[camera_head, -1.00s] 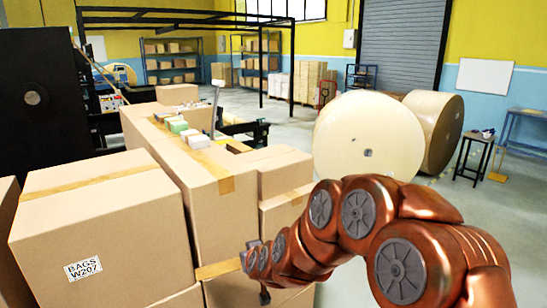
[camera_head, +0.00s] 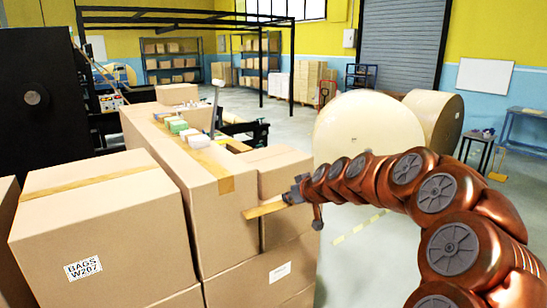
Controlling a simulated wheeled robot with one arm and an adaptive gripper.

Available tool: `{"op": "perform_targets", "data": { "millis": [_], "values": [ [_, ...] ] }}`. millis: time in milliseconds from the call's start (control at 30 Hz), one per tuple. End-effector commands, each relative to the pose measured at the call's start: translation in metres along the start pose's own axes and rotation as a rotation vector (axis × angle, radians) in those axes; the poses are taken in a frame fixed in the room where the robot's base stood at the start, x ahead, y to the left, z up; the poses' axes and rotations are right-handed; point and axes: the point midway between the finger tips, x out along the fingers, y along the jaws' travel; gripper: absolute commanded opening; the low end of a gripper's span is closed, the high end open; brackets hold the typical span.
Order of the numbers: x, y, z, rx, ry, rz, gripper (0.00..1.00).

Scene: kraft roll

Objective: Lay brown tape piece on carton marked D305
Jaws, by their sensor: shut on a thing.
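My gripper (camera_head: 291,196) is shut on the right end of a flat brown tape piece (camera_head: 265,209). The strip sticks out to the left, in front of the carton stack. Whether it touches a carton I cannot tell. No label reading D305 can be made out. The big front-left carton (camera_head: 100,225) is marked BAGS W207.
A tall carton (camera_head: 222,230) stands beside the W207 one, with several small packs (camera_head: 180,126) behind its top. Large paper rolls (camera_head: 367,135) stand behind my arm. Open floor (camera_head: 345,260) lies right of the stack.

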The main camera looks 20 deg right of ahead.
Motion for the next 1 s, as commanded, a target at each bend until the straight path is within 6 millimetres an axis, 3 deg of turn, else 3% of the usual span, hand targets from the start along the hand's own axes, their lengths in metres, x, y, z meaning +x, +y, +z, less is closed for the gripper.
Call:
{"op": "perform_targets", "data": {
  "millis": [400, 1000],
  "values": [
    [-0.011, 0.059, -0.045, -0.022, 0.001, -0.031, 0.00],
    [-0.022, 0.124, -0.093, -0.044, 0.001, -0.066, 0.00]
  ]
}}
